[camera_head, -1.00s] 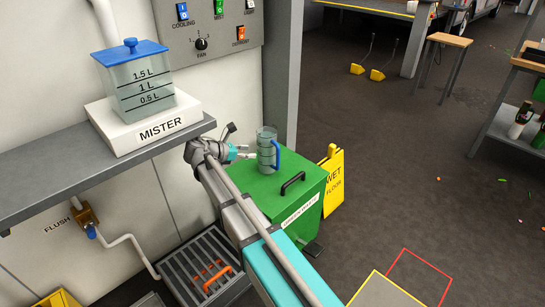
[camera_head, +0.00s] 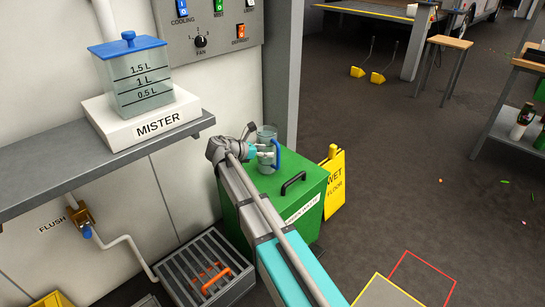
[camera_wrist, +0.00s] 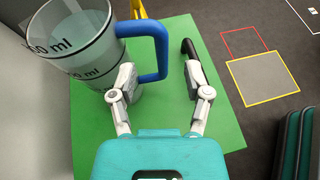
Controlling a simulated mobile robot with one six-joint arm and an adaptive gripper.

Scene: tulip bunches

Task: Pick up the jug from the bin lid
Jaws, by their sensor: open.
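The clear jug (camera_head: 266,134) with a blue handle stands upright on the green bin lid (camera_head: 309,176). In the wrist view the jug (camera_wrist: 75,38) is at the upper left, with dark ml markings, and its blue handle (camera_wrist: 161,45) points right. My gripper (camera_head: 266,153) is at the jug's side in the head view. In the wrist view my gripper (camera_wrist: 167,82) is open and empty, its left finger overlapping the jug's side and its right finger beyond the handle. The handle's lower end lies between the fingers; contact cannot be told.
The lid's black handle (camera_head: 293,183) is close to my right finger in the wrist view. A yellow wet-floor sign (camera_head: 335,182) stands right of the bin. The shelf with the mister (camera_head: 145,118) is at the left. Open floor lies to the right.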

